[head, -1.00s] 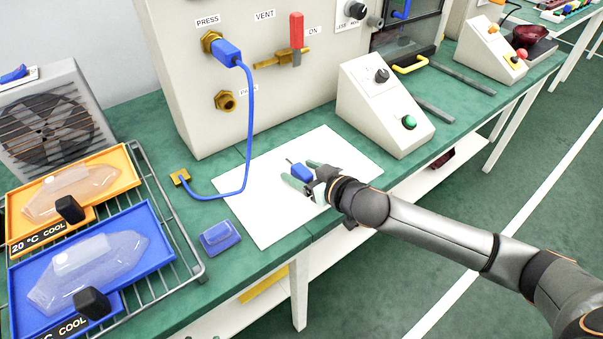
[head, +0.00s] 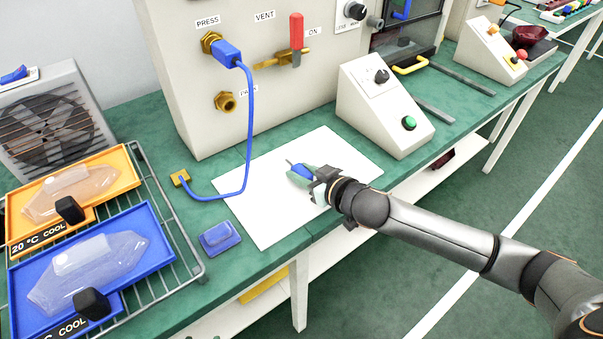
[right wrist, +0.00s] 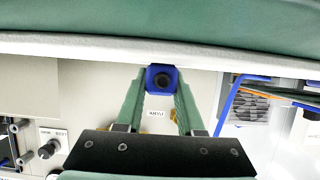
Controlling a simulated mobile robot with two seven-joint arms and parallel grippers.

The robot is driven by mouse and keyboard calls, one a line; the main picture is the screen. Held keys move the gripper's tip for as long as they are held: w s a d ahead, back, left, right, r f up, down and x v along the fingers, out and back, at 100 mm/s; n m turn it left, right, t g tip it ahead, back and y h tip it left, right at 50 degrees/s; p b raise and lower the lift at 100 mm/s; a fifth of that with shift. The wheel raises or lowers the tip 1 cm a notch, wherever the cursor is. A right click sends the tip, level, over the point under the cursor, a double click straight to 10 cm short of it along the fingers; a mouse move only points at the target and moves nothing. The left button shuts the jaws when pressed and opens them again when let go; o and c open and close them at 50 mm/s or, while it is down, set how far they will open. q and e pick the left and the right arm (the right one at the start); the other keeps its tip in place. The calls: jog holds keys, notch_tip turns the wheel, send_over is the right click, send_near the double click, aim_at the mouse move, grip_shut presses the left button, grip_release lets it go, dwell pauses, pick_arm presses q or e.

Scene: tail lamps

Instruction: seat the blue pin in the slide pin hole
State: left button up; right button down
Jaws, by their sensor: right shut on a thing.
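The blue pin (head: 300,170) has a blue grip and a thin grey shank that points up-left, over the white sheet on the bench. My right gripper (head: 306,173) is shut on the blue grip. In the right wrist view the blue pin (right wrist: 161,79) sits between the tips of the two green fingers, with a dark round spot on its near end. I cannot tell which opening is the slide pin hole. My left gripper is not in view.
A blue hose plug (head: 227,53) sits in the PRESS port. Below it is an open brass port (head: 226,102), its label partly covered by the blue hose. A blue block (head: 220,237) lies left of the white sheet (head: 262,205). A sloped control box (head: 385,105) stands to the right.

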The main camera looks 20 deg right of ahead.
aim_at(302, 171)
jog(key=shift+r, duration=0.45)
notch_tip(302, 171, up, 2)
jog(key=shift+r+p, duration=0.2)
jog(key=shift+p, duration=0.3)
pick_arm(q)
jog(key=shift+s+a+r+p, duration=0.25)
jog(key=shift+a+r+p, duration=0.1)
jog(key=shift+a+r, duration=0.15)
pick_arm(e)
jog(key=s+d+r, duration=0.9)
jog(key=s, duration=0.1)
jog(key=shift+d+r, duration=0.3)
jog(key=shift+r, duration=0.05)
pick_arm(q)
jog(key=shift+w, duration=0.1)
pick_arm(e)
jog(key=shift+s, duration=0.1)
